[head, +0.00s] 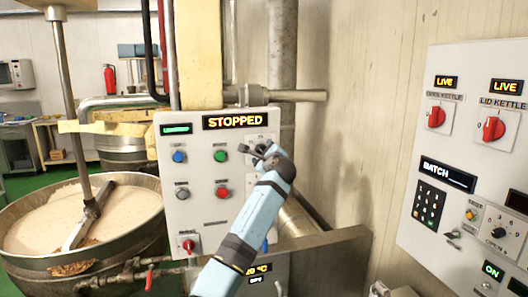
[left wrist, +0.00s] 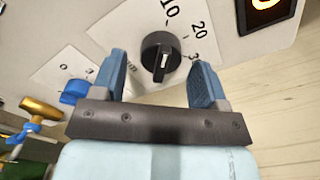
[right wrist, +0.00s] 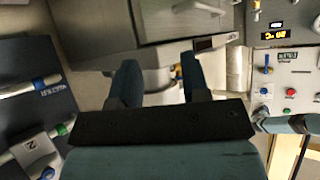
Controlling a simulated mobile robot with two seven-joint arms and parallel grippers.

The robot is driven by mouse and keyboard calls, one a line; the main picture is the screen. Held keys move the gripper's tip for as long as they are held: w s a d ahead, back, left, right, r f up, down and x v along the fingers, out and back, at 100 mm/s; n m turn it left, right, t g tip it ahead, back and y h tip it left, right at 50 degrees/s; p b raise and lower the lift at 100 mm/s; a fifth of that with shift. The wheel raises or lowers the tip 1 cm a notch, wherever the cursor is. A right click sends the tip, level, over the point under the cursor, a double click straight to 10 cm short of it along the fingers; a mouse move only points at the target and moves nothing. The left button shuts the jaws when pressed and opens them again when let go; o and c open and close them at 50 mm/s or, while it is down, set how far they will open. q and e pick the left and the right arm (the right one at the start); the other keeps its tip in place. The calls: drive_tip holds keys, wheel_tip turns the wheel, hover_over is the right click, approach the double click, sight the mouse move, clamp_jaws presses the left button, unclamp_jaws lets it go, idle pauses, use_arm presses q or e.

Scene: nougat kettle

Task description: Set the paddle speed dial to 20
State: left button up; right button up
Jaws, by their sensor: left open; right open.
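The paddle speed dial is a round black knob (left wrist: 160,57) with a white mark, in the left wrist view. The numbers 10, 20 and 30 stand on the white plate beside it; I cannot tell its exact setting. My left gripper (left wrist: 160,66) is open, with one finger on each side of the knob; I cannot tell whether they touch it. In the head view the left gripper (head: 256,150) is at the right part of the control panel (head: 200,222) and covers the dial. My right gripper (right wrist: 160,82) is open and empty in the right wrist view.
A lit STOPPED display (head: 235,121) is above several coloured buttons on the panel. A blue knob (left wrist: 75,92) is near the left finger. The kettle (head: 130,233) stands at left. Another control panel (head: 425,222) is at right, with wall between the panels.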

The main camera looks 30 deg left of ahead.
use_arm(q)
drive_tip(key=shift+w+a, duration=0.35)
drive_tip(key=shift+a, duration=0.05)
